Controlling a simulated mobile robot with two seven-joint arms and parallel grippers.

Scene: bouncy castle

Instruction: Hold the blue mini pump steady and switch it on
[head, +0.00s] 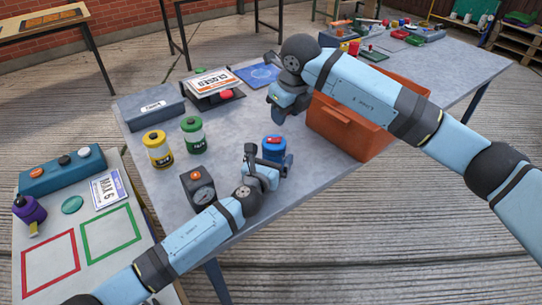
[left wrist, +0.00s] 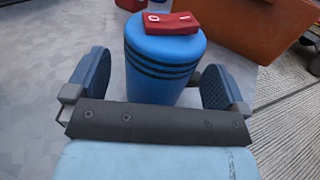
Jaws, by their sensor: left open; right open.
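The blue mini pump (head: 273,151) stands upright on the grey table. It is a blue cylinder with black bands and a red top. In the left wrist view the pump (left wrist: 160,65) carries a red rocker switch (left wrist: 172,22) with white marks; its on or off position is unclear. My left gripper (head: 268,163) is open at the pump, with one finger on each side; in the left wrist view a gap shows beside the left finger (left wrist: 90,78). Contact at the right finger is unclear. My right gripper (head: 284,106) is open and empty above the table, behind the pump.
An orange crate (head: 338,126) stands right of the pump. A yellow canister (head: 158,150), a green canister (head: 193,136) and a dark gauge box (head: 198,188) stand to the left. The table's front edge is near the pump.

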